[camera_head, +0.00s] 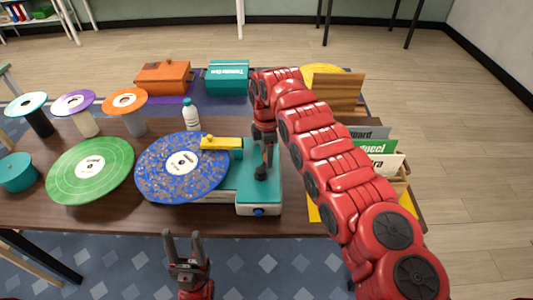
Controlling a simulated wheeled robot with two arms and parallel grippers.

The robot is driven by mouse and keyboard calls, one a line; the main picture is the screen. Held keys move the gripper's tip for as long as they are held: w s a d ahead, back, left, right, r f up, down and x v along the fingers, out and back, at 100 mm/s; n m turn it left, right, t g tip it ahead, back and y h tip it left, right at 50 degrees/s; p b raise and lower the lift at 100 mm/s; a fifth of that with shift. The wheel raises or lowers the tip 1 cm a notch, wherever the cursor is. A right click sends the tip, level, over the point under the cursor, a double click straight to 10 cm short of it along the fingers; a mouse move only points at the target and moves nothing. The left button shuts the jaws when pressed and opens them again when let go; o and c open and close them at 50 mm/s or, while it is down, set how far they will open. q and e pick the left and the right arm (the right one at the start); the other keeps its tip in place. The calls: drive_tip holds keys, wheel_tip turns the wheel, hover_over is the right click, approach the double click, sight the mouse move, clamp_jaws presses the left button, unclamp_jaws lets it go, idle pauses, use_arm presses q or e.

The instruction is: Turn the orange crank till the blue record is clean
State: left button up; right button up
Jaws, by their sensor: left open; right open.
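The blue record (158,179) lies flat on a teal and white machine (244,190). It has a white label and many tan specks across its surface. A yellow bar (214,142) reaches over its upper right part from the machine. I cannot make out an orange crank; my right arm and gripper cover part of the machine. My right gripper (263,172) points down over the machine's teal top, right of the record, open; I cannot tell if anything is between its fingers. My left gripper (184,240) is open and empty in front of the table, below the record.
A green record (70,180) lies left of the blue one. Several small discs on stands, one an orange disc (125,101), stand behind. A white bottle (191,118) is behind the record. Orange (163,79) and teal (227,78) boxes stand farther back. A record crate (401,181) is at right.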

clamp_jaws()
